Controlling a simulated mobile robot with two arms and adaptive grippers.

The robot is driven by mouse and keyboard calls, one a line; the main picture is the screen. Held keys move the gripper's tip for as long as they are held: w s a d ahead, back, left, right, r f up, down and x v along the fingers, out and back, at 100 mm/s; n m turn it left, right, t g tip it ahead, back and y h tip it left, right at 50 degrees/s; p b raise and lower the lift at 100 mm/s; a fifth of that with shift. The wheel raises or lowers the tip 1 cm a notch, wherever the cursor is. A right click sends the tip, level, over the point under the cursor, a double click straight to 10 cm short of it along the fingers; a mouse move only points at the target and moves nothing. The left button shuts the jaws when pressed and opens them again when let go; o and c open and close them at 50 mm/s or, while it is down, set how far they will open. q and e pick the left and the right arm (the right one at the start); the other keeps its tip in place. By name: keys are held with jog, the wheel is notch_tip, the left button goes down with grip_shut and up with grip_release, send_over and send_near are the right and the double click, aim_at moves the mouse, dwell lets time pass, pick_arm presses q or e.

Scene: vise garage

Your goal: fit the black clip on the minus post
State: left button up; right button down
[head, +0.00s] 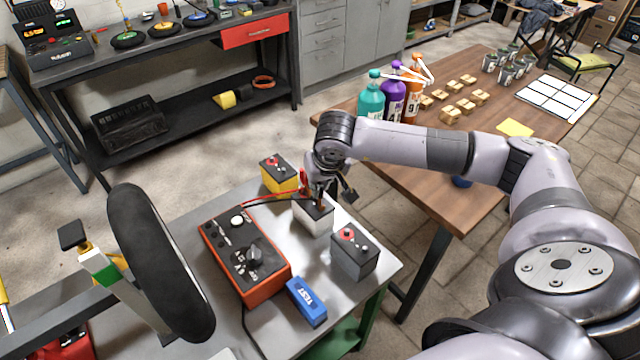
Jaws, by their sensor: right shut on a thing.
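A battery with a white body (313,219) and a dark top stands on the grey metal table, between a yellow battery and a grey one. A red clip (303,181) stands upright at the left part of its top. My right gripper (326,191) is just above the top of the white battery, pointing down. It is shut on a small dark thing, apparently the black clip, which its fingers mostly hide. The minus post is hidden too, so I cannot tell whether the clip touches it. Thin red and black leads run from the orange tester (270,281) toward the white battery. My left gripper is not in view.
The yellow battery (278,179) stands behind and the grey battery (353,262) in front, both close to the gripper. A blue TEST box (306,302) lies in front of the tester. A black rounded thing (155,265) rises at left. A wooden table (430,180) holds bottles behind my right arm.

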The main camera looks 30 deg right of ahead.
jog(key=shift+f+b, duration=0.25)
jog(key=shift+b, duration=0.15)
dwell(0.4)
jog(key=c, duration=1.6)
grip_release()
jog(key=shift+o, duration=0.8)
jog(key=o, duration=0.4)
jog(key=shift+o, duration=0.2)
jog(key=shift+r, duration=0.15)
jog(key=shift+r+p, duration=2.3)
jog(key=shift+r, duration=1.6)
